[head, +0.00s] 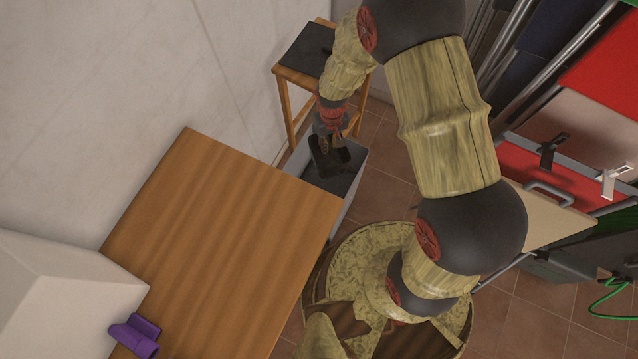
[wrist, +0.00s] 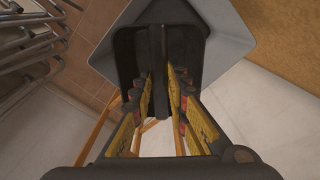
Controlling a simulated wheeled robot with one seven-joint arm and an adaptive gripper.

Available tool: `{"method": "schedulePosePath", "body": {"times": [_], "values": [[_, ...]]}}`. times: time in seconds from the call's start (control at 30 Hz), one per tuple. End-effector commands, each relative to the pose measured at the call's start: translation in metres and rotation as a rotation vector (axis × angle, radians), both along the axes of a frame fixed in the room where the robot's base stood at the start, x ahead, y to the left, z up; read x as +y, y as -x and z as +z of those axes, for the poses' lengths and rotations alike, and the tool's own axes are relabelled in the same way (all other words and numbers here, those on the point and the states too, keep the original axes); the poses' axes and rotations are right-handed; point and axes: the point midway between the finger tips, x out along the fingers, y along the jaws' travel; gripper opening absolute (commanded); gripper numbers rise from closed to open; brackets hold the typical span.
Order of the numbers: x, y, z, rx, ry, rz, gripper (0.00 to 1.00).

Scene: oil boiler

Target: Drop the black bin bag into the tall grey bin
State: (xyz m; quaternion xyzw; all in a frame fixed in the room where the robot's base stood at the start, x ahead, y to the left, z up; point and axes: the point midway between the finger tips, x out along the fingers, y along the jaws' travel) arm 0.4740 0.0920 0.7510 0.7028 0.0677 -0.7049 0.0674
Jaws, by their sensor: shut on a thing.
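The black bin bag (head: 330,160) hangs at the end of my arm in the head view, over the mouth of the tall grey bin (head: 345,205). My gripper (head: 328,140) is shut on it from above. In the wrist view the bag (wrist: 188,45) is a dark, boxy shape beyond the fingers of my gripper (wrist: 160,85), with a dark strip running between them. The grey bin (wrist: 228,32) shows behind and around the bag there. I cannot tell whether the bag's bottom is below the rim. The inside of the bin is mostly hidden.
A wooden table (head: 225,235) stands close to the bin, with a purple object (head: 136,336) and a white box (head: 65,300) at its near end. A wooden stool with a dark top (head: 303,48) stands behind the bin. Red and metal racks (head: 580,90) are at right.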

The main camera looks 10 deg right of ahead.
Motion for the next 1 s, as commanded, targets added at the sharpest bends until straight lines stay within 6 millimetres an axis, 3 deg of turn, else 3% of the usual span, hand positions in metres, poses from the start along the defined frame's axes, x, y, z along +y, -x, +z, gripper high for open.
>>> {"method": "schedulePosePath", "body": {"times": [0.27, 0.7, 1.0], "values": [[0.004, 0.003, -0.017, -0.003, -0.001, 0.009, 0.00], [0.004, 0.003, -0.062, -0.002, 0.000, 0.009, 0.00], [0.004, 0.003, -0.065, -0.003, -0.001, 0.009, 0.00]]}}
